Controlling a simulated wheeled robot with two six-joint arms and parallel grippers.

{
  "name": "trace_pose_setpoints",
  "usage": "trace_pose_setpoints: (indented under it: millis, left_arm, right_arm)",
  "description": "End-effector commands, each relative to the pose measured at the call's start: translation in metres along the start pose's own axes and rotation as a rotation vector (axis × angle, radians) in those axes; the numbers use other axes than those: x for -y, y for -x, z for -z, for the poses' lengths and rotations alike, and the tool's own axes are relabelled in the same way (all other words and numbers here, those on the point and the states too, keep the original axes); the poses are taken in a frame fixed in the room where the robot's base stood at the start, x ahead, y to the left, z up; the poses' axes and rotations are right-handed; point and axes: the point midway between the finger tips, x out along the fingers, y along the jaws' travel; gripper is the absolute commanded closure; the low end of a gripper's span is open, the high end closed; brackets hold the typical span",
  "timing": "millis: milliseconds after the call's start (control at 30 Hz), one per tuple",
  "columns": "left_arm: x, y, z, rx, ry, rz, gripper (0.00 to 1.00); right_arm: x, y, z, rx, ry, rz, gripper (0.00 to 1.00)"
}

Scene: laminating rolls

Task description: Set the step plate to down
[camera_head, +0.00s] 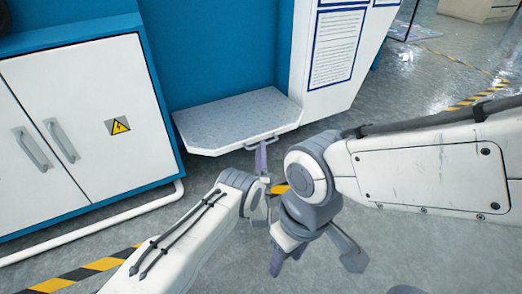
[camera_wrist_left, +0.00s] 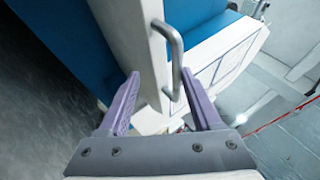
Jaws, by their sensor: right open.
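The step plate (camera_head: 238,118) is a grey studded plate with a white rim, standing out roughly level from the blue machine in the head view. A grey bar handle (camera_head: 262,143) is on its front edge. My left gripper (camera_head: 262,158) is just below this handle. In the left wrist view its purple fingers (camera_wrist_left: 160,75) are apart, and the handle (camera_wrist_left: 177,60) lies near the fingertips, partly between them. Contact cannot be told. My right gripper (camera_head: 313,258) is open and empty above the floor, lower in the head view.
A white cabinet (camera_head: 88,115) with two handles and a yellow warning sign stands left of the plate. A white panel with printed sheets (camera_head: 335,45) stands right of it. A white pipe (camera_head: 95,222) and yellow-black floor tape (camera_head: 80,273) run along the floor. Open grey floor lies right.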

Motion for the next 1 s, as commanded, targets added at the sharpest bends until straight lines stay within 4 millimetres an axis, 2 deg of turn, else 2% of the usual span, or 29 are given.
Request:
trace_pose_setpoints:
  millis: [33, 167, 267, 500, 700, 1000]
  left_arm:
    - [-0.007, 0.005, 0.0, -0.006, -0.006, -0.019, 0.55]
    - [-0.005, 0.011, 0.0, -0.008, -0.006, -0.02, 0.55]
    - [-0.003, 0.025, 0.0, -0.01, -0.006, -0.021, 0.55]
    - [0.001, 0.071, -0.001, -0.006, -0.003, -0.01, 0.55]
    - [0.001, 0.098, -0.001, -0.002, -0.002, -0.004, 0.55]
    - [0.0, 0.105, -0.001, 0.0, -0.001, 0.0, 0.55]
  right_arm:
    - [0.0, 0.0, 0.0, 0.0, 0.0, 0.0, 0.5]
    - [0.0, 0.006, 0.0, 0.0, 0.0, 0.0, 0.5]
    - [0.001, 0.016, 0.001, 0.0, 0.0, 0.0, 0.5]
    - [0.003, 0.039, 0.002, 0.0, 0.0, 0.0, 0.5]
    - [0.004, 0.049, 0.003, 0.0, 0.0, 0.0, 0.5]
    - [0.004, 0.05, 0.003, 0.0, 0.0, 0.0, 0.5]
